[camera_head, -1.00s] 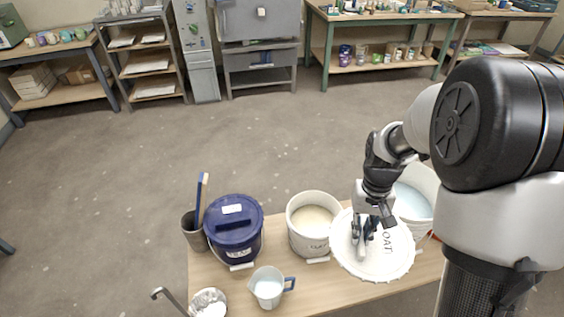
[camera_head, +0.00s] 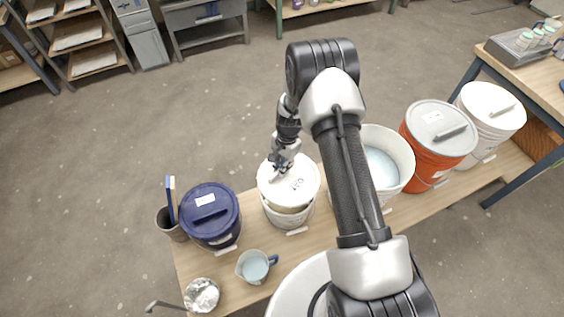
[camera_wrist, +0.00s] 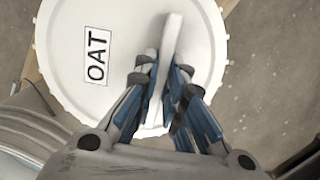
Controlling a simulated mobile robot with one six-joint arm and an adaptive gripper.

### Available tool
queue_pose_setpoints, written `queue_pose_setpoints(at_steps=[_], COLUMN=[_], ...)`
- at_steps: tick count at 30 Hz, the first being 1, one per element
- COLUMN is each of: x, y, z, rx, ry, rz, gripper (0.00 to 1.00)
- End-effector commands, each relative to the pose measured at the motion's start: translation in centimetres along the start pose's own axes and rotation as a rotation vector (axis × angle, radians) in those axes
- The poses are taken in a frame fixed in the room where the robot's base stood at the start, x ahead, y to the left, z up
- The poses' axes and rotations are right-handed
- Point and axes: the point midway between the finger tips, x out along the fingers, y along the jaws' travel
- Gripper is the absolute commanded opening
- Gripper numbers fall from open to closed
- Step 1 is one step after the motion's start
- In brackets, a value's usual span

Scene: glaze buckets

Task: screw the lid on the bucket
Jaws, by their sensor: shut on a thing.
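A white round lid (camera_head: 292,178) labelled OAT is over the white bucket (camera_head: 290,215) with beige contents. The lid hides most of the bucket's mouth and a little beige shows below its near edge; I cannot tell whether it touches the rim. My gripper (camera_head: 282,168) is shut on the lid's handle from the far side. In the wrist view the lid (camera_wrist: 200,35) fills the upper middle, and my gripper (camera_wrist: 160,92) has its fingers on both sides of the upright handle bar (camera_wrist: 168,50). The bucket is mostly hidden there.
A blue lidded bucket (camera_head: 210,218), a cup with a brush (camera_head: 171,222) and a jug (camera_head: 254,265) stand left on the bench. An open bucket with pale blue contents (camera_head: 383,168), an orange bucket (camera_head: 437,145) and a white lidded bucket (camera_head: 490,122) stand right.

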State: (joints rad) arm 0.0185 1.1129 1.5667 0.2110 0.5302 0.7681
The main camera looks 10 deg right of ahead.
Motion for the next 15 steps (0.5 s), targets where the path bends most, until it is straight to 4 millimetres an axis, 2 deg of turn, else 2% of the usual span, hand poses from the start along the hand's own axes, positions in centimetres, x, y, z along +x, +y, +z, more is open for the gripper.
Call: queue_pose_setpoints(at_steps=[8,15], x=[1.2,3.3], y=[0.0,0.0], z=[-0.2,-0.4], rx=[0.011,0.009], ry=[0.0,0.0], rz=[0.0,0.0], gripper=[0.0,0.0])
